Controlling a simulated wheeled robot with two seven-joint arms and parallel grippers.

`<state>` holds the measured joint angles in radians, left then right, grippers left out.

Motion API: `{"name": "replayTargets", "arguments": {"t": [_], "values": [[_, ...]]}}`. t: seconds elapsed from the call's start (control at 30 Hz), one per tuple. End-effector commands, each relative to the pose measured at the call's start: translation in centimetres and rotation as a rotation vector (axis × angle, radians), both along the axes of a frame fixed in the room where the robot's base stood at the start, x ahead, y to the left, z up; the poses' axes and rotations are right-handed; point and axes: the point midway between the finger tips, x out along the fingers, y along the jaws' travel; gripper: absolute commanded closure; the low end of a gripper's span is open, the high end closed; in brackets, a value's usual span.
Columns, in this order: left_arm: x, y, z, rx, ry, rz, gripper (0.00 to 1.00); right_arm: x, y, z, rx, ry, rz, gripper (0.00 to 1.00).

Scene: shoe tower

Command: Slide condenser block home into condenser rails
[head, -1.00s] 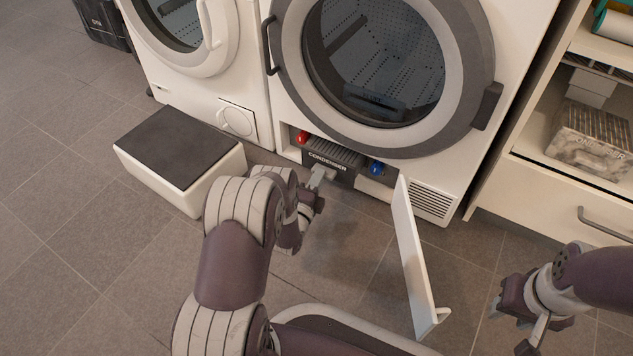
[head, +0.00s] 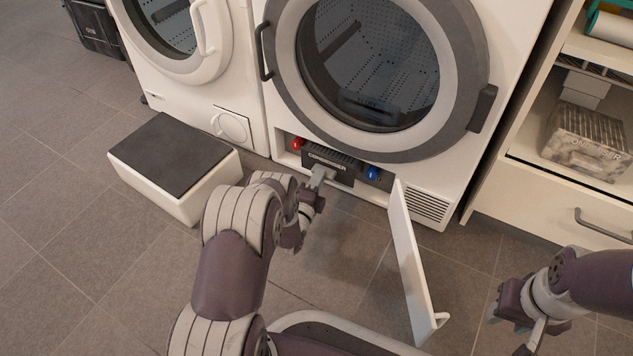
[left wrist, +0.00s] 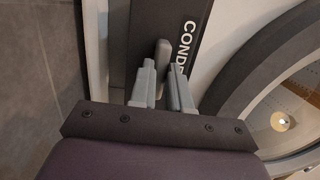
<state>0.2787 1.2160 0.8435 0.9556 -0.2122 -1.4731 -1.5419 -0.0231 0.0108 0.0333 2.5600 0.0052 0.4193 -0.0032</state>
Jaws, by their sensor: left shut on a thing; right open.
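The dark condenser block (head: 337,169), lettered CONDENSER, sits in the low opening of the right dryer, between a red knob (head: 298,143) and a blue knob (head: 373,173). How deep it sits on its rails is hidden. My left gripper (head: 318,180) is shut on the handle at the block's front. In the left wrist view, the fingers (left wrist: 164,85) close around the grey handle (left wrist: 162,54), with the block's lettered face (left wrist: 180,20) behind. My right gripper (head: 509,314) is open and empty at the lower right, away from the block.
The white flap door (head: 412,262) stands open just right of the opening. A white step stool with a dark top (head: 175,153) stands at left. The floor between is clear.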

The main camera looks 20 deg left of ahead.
Motion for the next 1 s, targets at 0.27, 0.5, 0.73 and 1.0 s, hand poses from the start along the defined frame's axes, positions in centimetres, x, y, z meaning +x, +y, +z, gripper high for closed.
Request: {"name": "replayTargets", "arguments": {"t": [0.27, 0.5, 0.73, 1.0], "values": [[0.8, 0.0, 0.2, 0.000, -0.006, 0.000, 1.00, 0.0, 0.0, -0.2, 0.000, 0.000, 0.000, 0.57], [1.3, -0.1, 0.2, 0.000, -0.004, 0.001, 1.00, 0.0, 0.0, -0.2, 0.000, 0.000, 0.000, 0.57], [1.9, -0.1, 0.2, 0.000, -0.006, 0.000, 1.00, 0.0, 0.0, -0.2, 0.000, 0.000, 0.000, 0.57], [2.5, -0.2, 0.2, 0.000, -0.004, 0.000, 1.00, 0.0, 0.0, -0.2, 0.000, 0.000, 0.000, 0.57]]}}
